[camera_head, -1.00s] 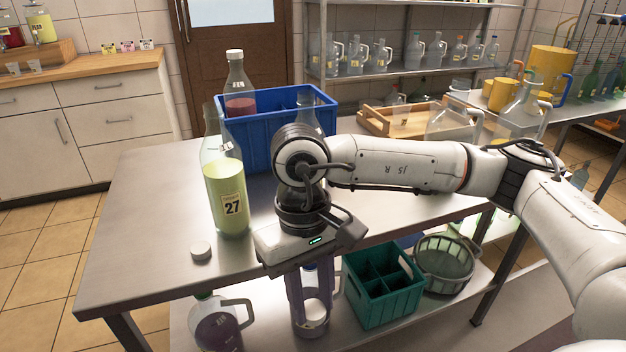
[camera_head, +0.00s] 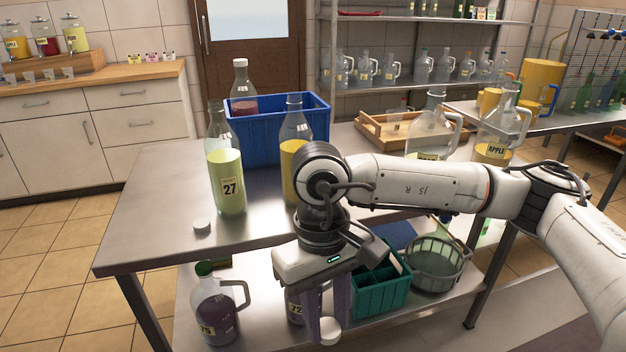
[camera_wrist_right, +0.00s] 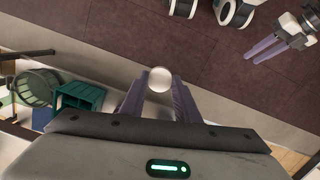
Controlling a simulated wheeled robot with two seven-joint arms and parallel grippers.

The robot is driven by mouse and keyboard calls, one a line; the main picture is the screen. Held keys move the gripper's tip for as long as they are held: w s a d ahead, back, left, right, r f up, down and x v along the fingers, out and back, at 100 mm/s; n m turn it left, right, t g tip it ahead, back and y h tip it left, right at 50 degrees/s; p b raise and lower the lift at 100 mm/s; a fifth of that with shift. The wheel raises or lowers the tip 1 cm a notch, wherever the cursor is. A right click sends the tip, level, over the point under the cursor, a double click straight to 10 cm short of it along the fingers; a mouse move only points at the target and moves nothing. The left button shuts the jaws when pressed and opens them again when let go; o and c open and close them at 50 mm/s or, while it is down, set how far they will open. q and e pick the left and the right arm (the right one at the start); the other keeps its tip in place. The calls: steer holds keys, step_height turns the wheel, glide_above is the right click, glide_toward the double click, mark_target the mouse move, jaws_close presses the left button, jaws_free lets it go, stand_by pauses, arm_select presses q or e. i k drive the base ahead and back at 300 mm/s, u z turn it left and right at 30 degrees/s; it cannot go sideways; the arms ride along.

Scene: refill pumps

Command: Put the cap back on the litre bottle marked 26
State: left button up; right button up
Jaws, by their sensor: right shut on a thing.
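My right gripper (camera_head: 328,322) points down in front of the steel table's front edge, shut on a small white cap (camera_head: 330,332). The cap also shows between the fingertips in the right wrist view (camera_wrist_right: 160,80). An open bottle with yellow liquid (camera_head: 293,150) stands on the table behind my right arm; its label is hidden, and I can read no 26 anywhere. An open bottle of green liquid marked 27 (camera_head: 228,180) stands to its left. My left gripper (camera_wrist_right: 265,47) shows only in the right wrist view, too small to tell its jaws.
A second white cap (camera_head: 202,226) lies on the table (camera_head: 150,225). Behind is a blue crate (camera_head: 262,145) with a capped bottle (camera_head: 241,85). A wooden tray (camera_head: 385,133) and jugs stand right. The lower shelf holds a jug (camera_head: 217,310), green crate (camera_head: 375,292) and basket (camera_head: 437,265).

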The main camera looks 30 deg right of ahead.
mark_target(295, 131)
steer(key=z, duration=2.25)
steer(key=i, duration=1.45)
steer(key=u, duration=2.4)
